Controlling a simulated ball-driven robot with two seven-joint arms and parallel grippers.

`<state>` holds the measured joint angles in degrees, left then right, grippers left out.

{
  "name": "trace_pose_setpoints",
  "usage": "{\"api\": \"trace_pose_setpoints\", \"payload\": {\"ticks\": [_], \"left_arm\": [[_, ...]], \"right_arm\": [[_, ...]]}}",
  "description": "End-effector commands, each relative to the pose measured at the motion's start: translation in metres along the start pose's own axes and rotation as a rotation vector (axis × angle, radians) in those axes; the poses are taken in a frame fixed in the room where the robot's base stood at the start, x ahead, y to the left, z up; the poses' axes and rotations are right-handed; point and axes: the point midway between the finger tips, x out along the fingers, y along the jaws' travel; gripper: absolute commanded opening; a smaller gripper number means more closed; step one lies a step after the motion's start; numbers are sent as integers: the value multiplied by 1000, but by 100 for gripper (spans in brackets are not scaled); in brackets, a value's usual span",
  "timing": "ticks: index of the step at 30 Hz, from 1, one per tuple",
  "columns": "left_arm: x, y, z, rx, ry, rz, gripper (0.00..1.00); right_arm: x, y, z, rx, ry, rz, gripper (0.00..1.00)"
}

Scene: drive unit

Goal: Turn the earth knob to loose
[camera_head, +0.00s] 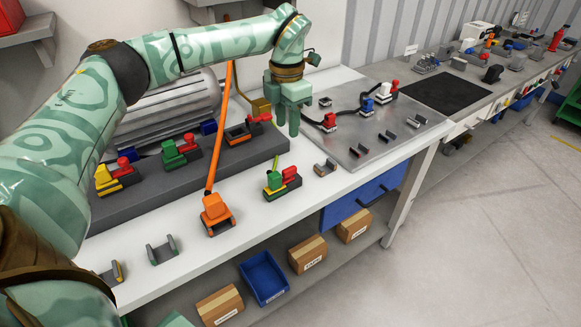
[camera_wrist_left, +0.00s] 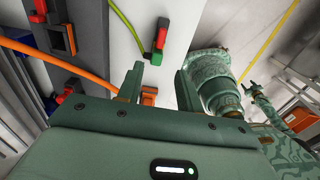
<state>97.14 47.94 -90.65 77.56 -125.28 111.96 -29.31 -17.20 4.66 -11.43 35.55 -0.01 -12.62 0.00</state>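A connector with a green body (camera_head: 273,183), a red knob (camera_head: 290,173) and a yellow-green cable lies at the front of the white bench; from its earth-coloured cable I take its knob as the earth knob. In the left wrist view the green-and-red connector (camera_wrist_left: 160,40) lies beyond the fingertips. I cannot read the knob's setting. My left gripper (camera_head: 293,128) points down above the bench, behind the connector and apart from it. Its two fingers (camera_wrist_left: 160,75) are spread with a gap and nothing gripped between them.
A dark rail (camera_head: 185,172) behind holds yellow, green and orange terminals with red knobs. An orange connector (camera_head: 217,214) on an orange cable stands at left. Small grey clips (camera_head: 162,250) lie along the front edge. A metal plate (camera_head: 375,115) with more connectors is at right.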

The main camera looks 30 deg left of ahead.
Motion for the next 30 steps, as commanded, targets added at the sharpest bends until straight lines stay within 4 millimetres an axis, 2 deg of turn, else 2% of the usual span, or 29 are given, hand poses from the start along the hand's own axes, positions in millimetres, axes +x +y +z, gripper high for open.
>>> {"api": "trace_pose_setpoints", "payload": {"ticks": [1,9,15,21,29,30], "left_arm": [[17,0,0,1,4,-2,36],[87,-1,0,1,4,-5,36],[124,-2,0,2,2,-4,36],[138,-1,1,1,-1,-3,36],[138,-2,1,1,-2,-2,36],[138,-2,1,1,-2,-2,31]], "right_arm": [[6,0,2,0,-4,-1,54],[24,-2,8,1,-16,-5,54],[32,-4,10,0,-22,-7,54],[35,-4,11,0,-24,-9,54],[35,-6,11,1,-23,-10,54],[35,-6,11,1,-23,-10,54]]}}
